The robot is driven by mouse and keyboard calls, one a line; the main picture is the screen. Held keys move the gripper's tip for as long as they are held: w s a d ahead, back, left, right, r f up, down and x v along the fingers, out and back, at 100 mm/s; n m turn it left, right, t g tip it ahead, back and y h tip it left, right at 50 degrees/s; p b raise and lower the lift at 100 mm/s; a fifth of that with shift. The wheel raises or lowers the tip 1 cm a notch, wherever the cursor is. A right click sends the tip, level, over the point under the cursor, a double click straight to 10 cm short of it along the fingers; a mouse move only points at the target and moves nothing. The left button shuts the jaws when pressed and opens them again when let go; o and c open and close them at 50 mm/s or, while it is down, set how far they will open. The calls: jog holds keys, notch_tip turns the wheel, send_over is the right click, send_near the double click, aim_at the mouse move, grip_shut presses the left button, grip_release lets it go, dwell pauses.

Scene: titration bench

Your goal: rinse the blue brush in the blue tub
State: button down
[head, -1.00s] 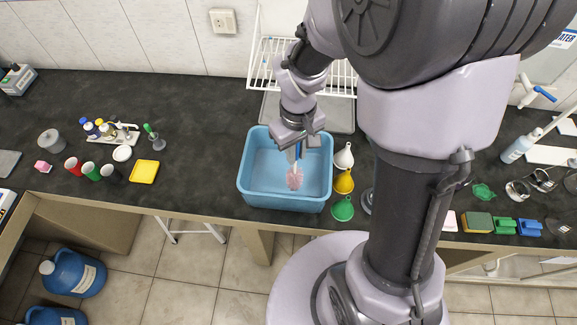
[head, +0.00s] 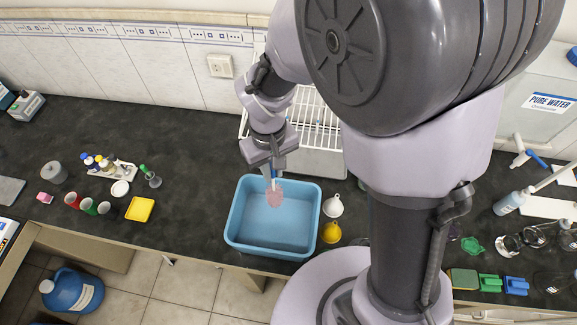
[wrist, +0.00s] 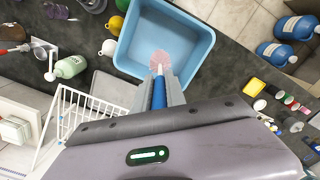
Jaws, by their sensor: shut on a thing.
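The blue tub (head: 237,238) stands near the front edge of the dark bench. It also shows in the wrist view (wrist: 203,38). My gripper (head: 270,171) is at the tub's back side and is shut on the blue brush (wrist: 159,92) by its blue handle. The brush hangs head down, and its pink bristle head (head: 275,195) shows against the tub's inside. In the wrist view the bristle head (wrist: 160,62) also lies over the tub's inside. I cannot tell how deep it is or whether it touches the tub's wall or floor.
A white funnel (head: 333,206) and a yellow funnel (head: 331,233) stand close to the tub's right. A white wire rack (head: 318,112) is behind it. A yellow tray (head: 140,209) and several cups lie to the left. The bench between tray and tub is clear.

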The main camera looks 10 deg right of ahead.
aim_at(272, 193)
jog(key=shift+s+a+f+b, duration=0.3)
jog(key=shift+f+b, duration=0.05)
jog(key=shift+f, duration=0.15)
jog(key=shift+s+a+f+b, duration=0.25)
jog(key=shift+s+f+b, duration=0.1)
jog(key=shift+f, duration=0.1)
jog(key=f+b, duration=0.2)
jog(key=f, duration=0.1)
jog(key=f+b, duration=0.6)
jog(key=f, duration=0.1)
jog(key=shift+w+d, duration=0.15)
jog(key=shift+w, duration=0.1)
jog(key=shift+r, duration=0.1)
notch_tip(272, 193, up, 10)
jog(key=p, duration=0.7)
jog(key=shift+p, duration=0.3)
dwell(0.8)
notch_tip(272, 193, up, 4)
jog(key=p, duration=0.3)
